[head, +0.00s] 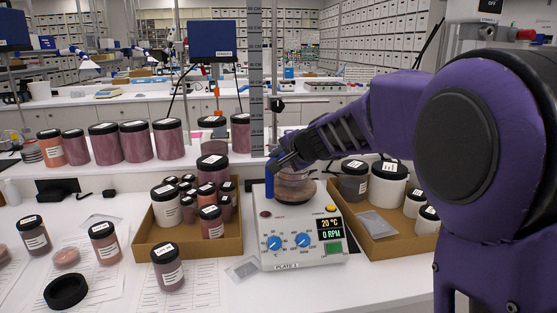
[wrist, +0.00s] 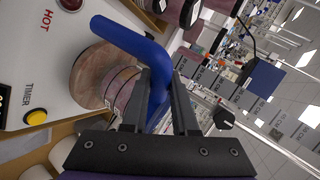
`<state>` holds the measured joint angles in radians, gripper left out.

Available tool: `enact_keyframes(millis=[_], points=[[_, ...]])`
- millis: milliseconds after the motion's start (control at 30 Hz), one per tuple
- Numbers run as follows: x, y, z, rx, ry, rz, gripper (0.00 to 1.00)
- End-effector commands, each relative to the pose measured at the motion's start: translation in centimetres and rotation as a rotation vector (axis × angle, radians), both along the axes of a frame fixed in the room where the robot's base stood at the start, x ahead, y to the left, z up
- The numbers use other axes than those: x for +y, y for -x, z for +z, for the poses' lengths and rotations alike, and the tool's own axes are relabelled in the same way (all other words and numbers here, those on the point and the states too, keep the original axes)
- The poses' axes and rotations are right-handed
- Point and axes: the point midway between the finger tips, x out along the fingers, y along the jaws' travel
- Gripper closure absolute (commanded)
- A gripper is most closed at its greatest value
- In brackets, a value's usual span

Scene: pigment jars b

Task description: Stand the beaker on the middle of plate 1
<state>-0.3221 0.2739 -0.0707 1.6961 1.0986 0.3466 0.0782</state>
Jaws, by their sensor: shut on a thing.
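The beaker (head: 294,184) is see-through with pinkish-brown contents and looks upright over the round top of plate 1 (head: 300,256), a white hot plate with blue knobs. In the wrist view the beaker (wrist: 122,88) shows dark lines on its side, beside the brown round top (wrist: 90,70). My gripper (wrist: 160,78) is shut on the beaker's blue handle (wrist: 125,38); the handle also shows in the head view. My gripper (head: 274,166) reaches in from the right. I cannot tell whether the beaker's base touches the top or is exactly centred.
A cardboard tray of several jars (head: 146,240) stands left of the plate; another tray (head: 400,240) with jars stands right. Loose jars, a black lid (head: 66,291) and paper sheets lie at front left. A tall ruler post (head: 256,80) rises behind.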

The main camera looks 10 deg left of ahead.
Motion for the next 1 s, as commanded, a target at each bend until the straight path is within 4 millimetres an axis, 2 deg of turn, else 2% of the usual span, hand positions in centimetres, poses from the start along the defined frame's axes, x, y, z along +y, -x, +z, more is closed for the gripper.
enact_keyframes(millis=[400, 433, 600, 633, 1000], points=[[-0.02, -0.04, -0.69, -0.004, -0.001, -0.001, 1.0], [-0.02, -0.04, -0.65, -0.004, -0.001, -0.001, 0.71], [-0.01, -0.02, -0.63, -0.002, -0.001, 0.0, 0.41], [-0.01, -0.02, -0.65, -0.002, -0.001, 0.0, 0.38], [-0.08, 0.0, -0.63, 0.001, 0.0, -0.001, 0.38]])
